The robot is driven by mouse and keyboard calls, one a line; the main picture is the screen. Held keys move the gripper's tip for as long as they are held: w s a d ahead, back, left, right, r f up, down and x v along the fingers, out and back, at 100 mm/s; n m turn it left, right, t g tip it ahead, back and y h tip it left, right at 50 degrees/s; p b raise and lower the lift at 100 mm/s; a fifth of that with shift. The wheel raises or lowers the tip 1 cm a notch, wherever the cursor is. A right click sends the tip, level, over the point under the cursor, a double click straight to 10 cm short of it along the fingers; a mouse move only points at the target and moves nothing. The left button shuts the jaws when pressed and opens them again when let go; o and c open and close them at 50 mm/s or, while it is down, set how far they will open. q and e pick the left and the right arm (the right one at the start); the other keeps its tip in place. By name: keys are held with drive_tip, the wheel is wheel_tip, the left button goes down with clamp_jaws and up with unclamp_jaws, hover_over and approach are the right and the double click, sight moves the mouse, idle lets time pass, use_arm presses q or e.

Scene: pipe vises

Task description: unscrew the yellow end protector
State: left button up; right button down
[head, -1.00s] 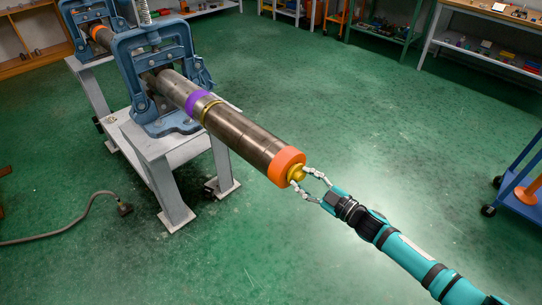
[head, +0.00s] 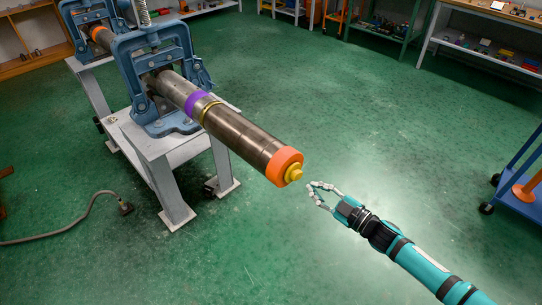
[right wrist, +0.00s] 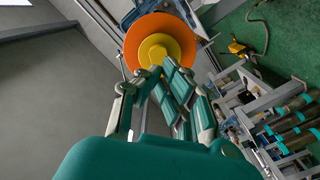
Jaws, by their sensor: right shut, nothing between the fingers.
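The yellow end protector (head: 293,173) sits on the near end of a steel pipe (head: 240,136), inside an orange ring (head: 284,164). In the right wrist view, the yellow protector (right wrist: 158,50) shows as a round disc with a smaller knob, inside the orange ring (right wrist: 142,26). My right gripper (head: 311,187) is shut and empty, a little to the right of the protector and apart from it. In the right wrist view its fingers (right wrist: 162,72) overlap the lower part of the protector. My left gripper is not in view.
A blue pipe vise (head: 150,75) on a grey stand (head: 165,165) holds the pipe, which has a purple band (head: 197,102). A cable (head: 70,235) lies on the floor at left. A blue cart (head: 525,185) stands at right. The green floor around the pipe end is clear.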

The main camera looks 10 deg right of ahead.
drive_tip(key=c, duration=2)
unclamp_jaws()
drive_tip(key=o, duration=0.4)
